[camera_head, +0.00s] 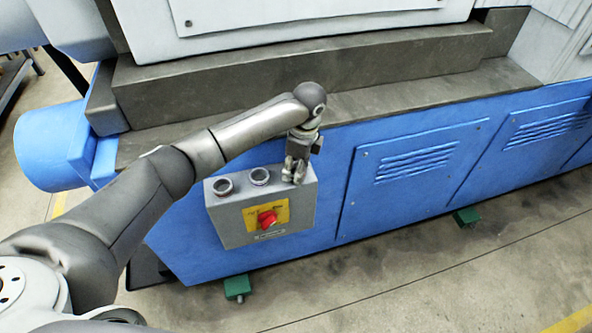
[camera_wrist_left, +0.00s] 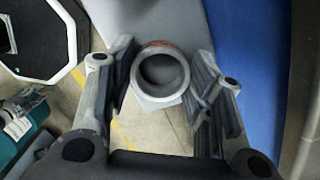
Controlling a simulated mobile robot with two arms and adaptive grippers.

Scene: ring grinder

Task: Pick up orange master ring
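My left gripper (camera_head: 294,172) points down at the right end of the top of a grey control box. In the left wrist view its two fingers (camera_wrist_left: 163,88) are spread on either side of a pale grey ring with an orange mark on its far rim, the orange master ring (camera_wrist_left: 160,98). The fingertips are close to the ring's sides; I cannot tell whether they touch. In the head view the gripper hides this ring. My right gripper is in neither view.
Two other grey rings (camera_head: 222,186) (camera_head: 259,176) stand on the control box (camera_head: 230,232), left of the gripper. A red switch (camera_head: 267,219) is on its front. The blue machine body (camera_head: 360,190) is right behind it. Open floor (camera_head: 400,285) lies in front.

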